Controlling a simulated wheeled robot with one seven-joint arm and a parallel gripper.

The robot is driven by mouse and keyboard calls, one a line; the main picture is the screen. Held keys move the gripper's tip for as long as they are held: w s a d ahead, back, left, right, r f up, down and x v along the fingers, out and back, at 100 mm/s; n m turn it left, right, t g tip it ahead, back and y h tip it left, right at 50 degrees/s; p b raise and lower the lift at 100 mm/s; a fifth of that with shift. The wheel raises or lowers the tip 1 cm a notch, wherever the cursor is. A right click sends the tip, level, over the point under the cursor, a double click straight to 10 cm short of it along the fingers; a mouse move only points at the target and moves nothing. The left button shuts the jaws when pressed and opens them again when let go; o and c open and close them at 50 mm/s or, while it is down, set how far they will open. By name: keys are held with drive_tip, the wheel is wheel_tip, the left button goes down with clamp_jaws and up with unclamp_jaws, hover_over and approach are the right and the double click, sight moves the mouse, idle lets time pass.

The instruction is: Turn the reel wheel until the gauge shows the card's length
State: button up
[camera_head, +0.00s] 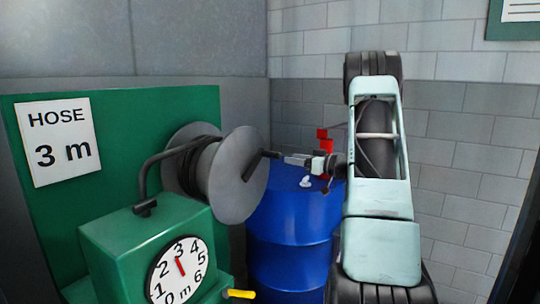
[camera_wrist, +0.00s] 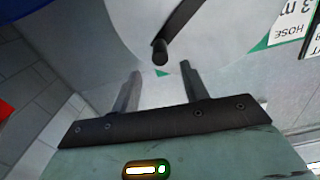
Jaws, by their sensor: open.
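The reel wheel (camera_head: 240,175) is a grey disc on a hose reel. Its dark crank handle (camera_head: 265,154) sticks out toward my gripper. My gripper (camera_head: 290,160) is open and empty, just right of the handle. In the wrist view my gripper (camera_wrist: 161,68) has the handle (camera_wrist: 160,50) ahead of its fingertips, lined up with the gap but not clasped. The card (camera_head: 59,141) reads "HOSE 3 m".
A green box (camera_head: 140,236) carries the gauge, with a green panel (camera_head: 120,115) behind. A blue drum (camera_head: 295,235) stands below my gripper, with a red part (camera_head: 322,138) above it. A yellow-tipped lever (camera_head: 240,294) sits low by the box.

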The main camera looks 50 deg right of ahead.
sight(262, 153)
drive_tip(key=w, duration=0.3)
drive_tip(key=w+p, duration=0.1)
drive_tip(key=w, duration=0.6)
drive_tip(key=shift+w+a, duration=0.25)
drive_tip(key=shift+a, duration=0.15)
